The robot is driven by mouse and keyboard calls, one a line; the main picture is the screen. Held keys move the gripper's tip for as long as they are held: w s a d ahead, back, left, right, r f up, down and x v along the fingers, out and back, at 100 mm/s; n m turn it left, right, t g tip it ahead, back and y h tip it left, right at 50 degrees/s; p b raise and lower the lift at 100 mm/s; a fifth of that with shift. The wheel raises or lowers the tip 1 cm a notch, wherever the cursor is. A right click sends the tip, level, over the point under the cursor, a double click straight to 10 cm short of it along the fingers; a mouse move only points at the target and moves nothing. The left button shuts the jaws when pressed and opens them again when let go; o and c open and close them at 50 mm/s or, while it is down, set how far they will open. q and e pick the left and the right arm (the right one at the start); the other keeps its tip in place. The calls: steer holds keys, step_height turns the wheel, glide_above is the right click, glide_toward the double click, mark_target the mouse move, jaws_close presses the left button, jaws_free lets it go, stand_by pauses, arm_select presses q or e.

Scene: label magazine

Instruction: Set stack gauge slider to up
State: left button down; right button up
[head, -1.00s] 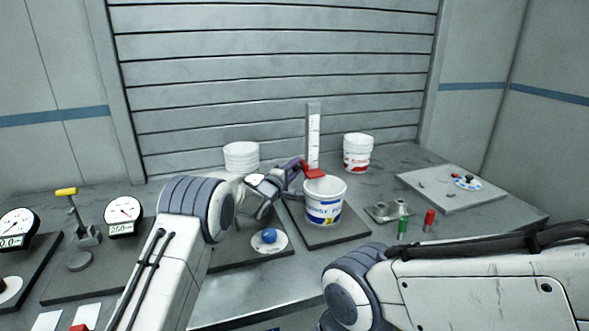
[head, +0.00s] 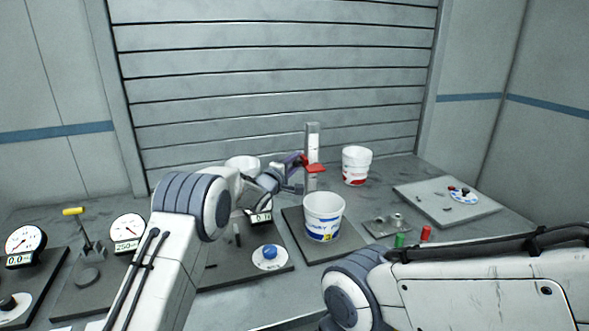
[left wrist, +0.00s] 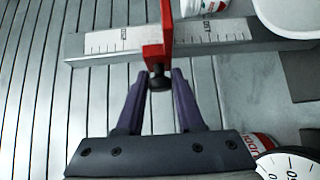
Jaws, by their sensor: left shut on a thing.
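The stack gauge is an upright grey post with a white scale (head: 313,143), standing behind the white tub. Its red slider (head: 316,168) sits partway up the post, with some post visible below it. My left gripper (head: 298,162) reaches the slider from the left. In the left wrist view the gauge post (left wrist: 105,42) runs across the picture, and the red slider (left wrist: 158,35) carries a black knob (left wrist: 160,82). The purple fingers of my left gripper are shut on that knob. My right arm shows at lower right, but its gripper is out of view.
A white tub (head: 323,217) stands on a dark mat in front of the gauge. White tubs stand back left (head: 243,166) and back right (head: 357,165). Green (head: 400,240) and red (head: 426,233) cylinders are at right. A blue knob (head: 269,251) is at front.

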arm_select(q)
step_height(320, 180, up, 11)
steer(key=p, duration=0.6)
steer(key=shift+f, duration=0.2)
steer(key=shift+r+p, duration=0.2)
steer(key=shift+p, duration=0.1)
arm_select(e)
step_height(320, 180, up, 8)
arm_select(q)
steer(key=shift+r, duration=0.1)
steer(key=c, duration=0.6)
jaws_free()
steer(key=b+v, duration=0.4)
steer(key=v, duration=0.6)
steer(key=shift+s+a, duration=0.1)
steer(key=shift+s, duration=0.1)
arm_select(e)
step_height(320, 180, down, 4)
